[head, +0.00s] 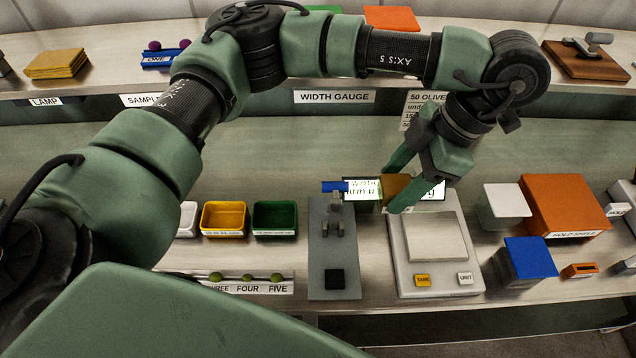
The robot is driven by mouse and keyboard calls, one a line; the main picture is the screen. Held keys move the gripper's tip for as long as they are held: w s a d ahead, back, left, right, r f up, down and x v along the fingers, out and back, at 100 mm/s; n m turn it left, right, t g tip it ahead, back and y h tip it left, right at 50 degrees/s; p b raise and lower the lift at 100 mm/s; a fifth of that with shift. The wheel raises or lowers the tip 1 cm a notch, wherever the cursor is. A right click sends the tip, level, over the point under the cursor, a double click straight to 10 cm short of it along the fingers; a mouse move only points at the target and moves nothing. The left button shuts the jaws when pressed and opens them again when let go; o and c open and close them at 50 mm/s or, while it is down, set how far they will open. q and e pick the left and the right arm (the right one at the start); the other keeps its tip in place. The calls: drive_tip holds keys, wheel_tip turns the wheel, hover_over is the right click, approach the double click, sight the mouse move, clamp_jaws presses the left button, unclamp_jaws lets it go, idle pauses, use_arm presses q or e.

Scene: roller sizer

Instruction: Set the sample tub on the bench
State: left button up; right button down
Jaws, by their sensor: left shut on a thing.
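My left gripper (393,190) reaches down from the upper right, over the back edge of the white scale (437,277). It is shut on a small brown-orange thing (398,184), which looks like the sample tub. The fingers hide part of it, and its contents do not show. It seems to be held above the bench (340,145), in front of the lit displays. My right gripper is not in view.
The grey width gauge (334,255) stands left of the scale. Yellow (224,219) and green (274,219) bins stand further left. A blue-topped block (530,257) and an orange box (565,205) are at the right. The bench behind the bins is clear.

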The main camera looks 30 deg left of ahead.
use_arm(q)
drive_tip(key=shift+f, duration=0.15)
wheel_tip(320, 180, down, 19)
drive_tip(key=p, duration=0.6)
drive_tip(key=shift+f, duration=0.35)
drive_tip(key=o, duration=1.5)
